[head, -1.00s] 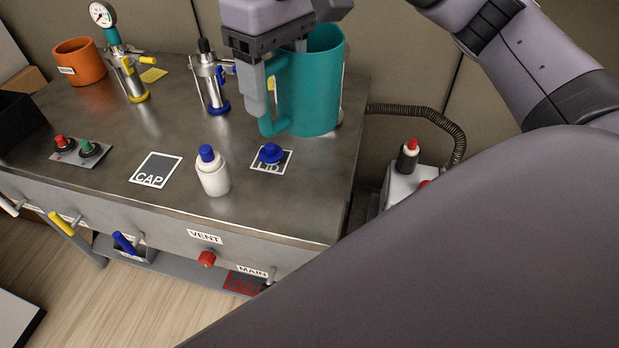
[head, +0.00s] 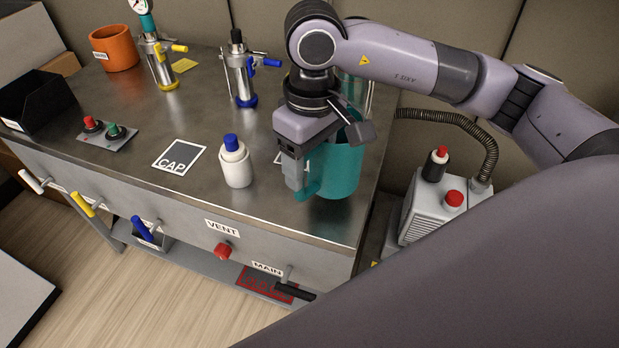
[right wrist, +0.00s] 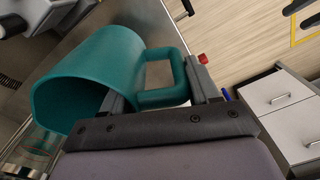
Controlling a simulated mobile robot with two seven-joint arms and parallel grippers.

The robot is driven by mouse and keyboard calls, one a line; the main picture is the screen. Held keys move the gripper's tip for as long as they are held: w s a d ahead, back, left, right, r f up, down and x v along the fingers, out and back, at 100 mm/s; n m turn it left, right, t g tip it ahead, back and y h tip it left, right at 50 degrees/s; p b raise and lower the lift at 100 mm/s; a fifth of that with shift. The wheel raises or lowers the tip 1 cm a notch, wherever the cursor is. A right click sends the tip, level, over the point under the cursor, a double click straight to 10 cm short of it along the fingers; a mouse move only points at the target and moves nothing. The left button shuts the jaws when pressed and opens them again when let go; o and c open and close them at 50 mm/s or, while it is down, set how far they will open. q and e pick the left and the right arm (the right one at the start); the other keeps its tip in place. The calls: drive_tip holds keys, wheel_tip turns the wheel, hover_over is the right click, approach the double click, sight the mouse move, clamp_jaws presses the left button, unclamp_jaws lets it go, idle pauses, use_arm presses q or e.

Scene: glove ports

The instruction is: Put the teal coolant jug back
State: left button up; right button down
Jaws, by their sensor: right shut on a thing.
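The teal coolant jug (head: 342,172) is over the front right part of the metal bench (head: 200,120), partly hidden by my right gripper and arm. I cannot tell whether its base touches the bench. My right gripper (head: 300,188) is shut on the jug's handle on its left side. In the right wrist view the open-topped jug (right wrist: 95,75) is tilted in the picture, with its handle (right wrist: 165,98) between the fingers (right wrist: 158,92). The blue lid seen earlier is hidden now. My left gripper is not in view.
A white bottle with a blue cap (head: 236,165) stands just left of the jug. The CAP square (head: 180,156) is empty. A grey box with a red button (head: 440,208) is right of the bench.

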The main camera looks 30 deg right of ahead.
sight(309, 188)
wheel_tip(309, 188, down, 4)
drive_tip(key=shift+f, duration=0.1)
drive_tip(key=shift+f+b, duration=0.1)
drive_tip(key=shift+b, duration=0.2)
drive_tip(key=shift+c, duration=1.3)
unclamp_jaws()
drive_tip(key=shift+r, duration=0.4)
drive_tip(key=r, duration=1.1)
drive_tip(key=shift+d+r+p, duration=0.2)
drive_tip(key=shift+r+p, duration=0.05)
drive_tip(key=shift+p, duration=0.1)
